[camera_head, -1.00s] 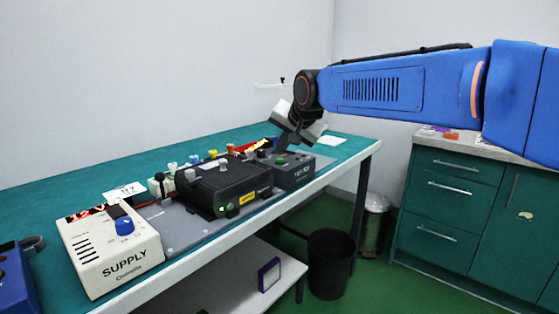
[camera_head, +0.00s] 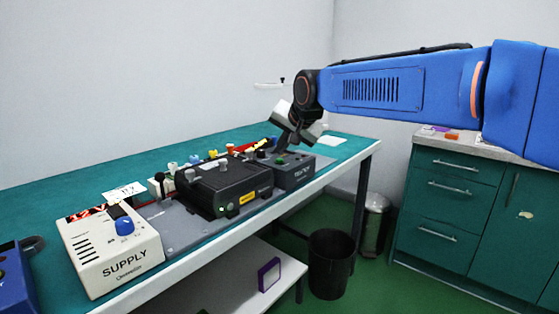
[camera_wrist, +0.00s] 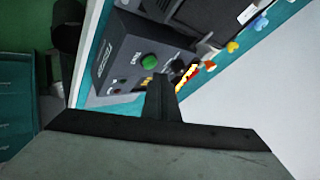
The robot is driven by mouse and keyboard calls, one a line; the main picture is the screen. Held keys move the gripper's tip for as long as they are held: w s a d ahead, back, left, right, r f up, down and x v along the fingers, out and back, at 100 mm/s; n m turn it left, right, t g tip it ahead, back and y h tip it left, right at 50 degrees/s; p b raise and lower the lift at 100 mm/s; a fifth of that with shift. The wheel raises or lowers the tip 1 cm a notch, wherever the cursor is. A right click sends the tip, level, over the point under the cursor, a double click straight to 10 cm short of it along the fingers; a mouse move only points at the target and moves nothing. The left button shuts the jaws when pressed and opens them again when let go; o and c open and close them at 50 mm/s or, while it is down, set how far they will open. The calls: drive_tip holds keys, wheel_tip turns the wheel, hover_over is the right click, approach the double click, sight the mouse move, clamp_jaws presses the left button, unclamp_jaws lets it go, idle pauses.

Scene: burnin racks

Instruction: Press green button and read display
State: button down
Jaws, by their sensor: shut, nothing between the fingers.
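The dark grey tester box (camera_head: 293,174) sits at the right end of the row of devices on the green bench. Its green button (camera_head: 280,160) is on the top face and shows as a round green cap in the wrist view (camera_wrist: 149,61). My gripper (camera_head: 281,149) is shut and empty, its tips just above the button. In the wrist view the closed fingers (camera_wrist: 160,82) end just below the button in the picture; contact cannot be told. Glowing yellow-red marks (camera_wrist: 188,76) show beside the fingers, partly hidden and unreadable.
A black box (camera_head: 225,187) with knobs stands left of the tester. A cream supply (camera_head: 112,255) with a blue knob and red digits stands at the near left. Coloured connectors (camera_head: 213,153) line the back. A black bin (camera_head: 331,262) stands on the floor.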

sight(282, 165)
drive_tip(key=shift+f, duration=0.2)
drive_tip(key=shift+f, duration=0.25)
drive_tip(key=shift+f, duration=0.4)
idle(1.0)
drive_tip(key=shift+r, duration=0.85)
drive_tip(key=shift+r, duration=0.1)
drive_tip(key=shift+r, duration=2.4)
drive_tip(key=shift+d, duration=0.1)
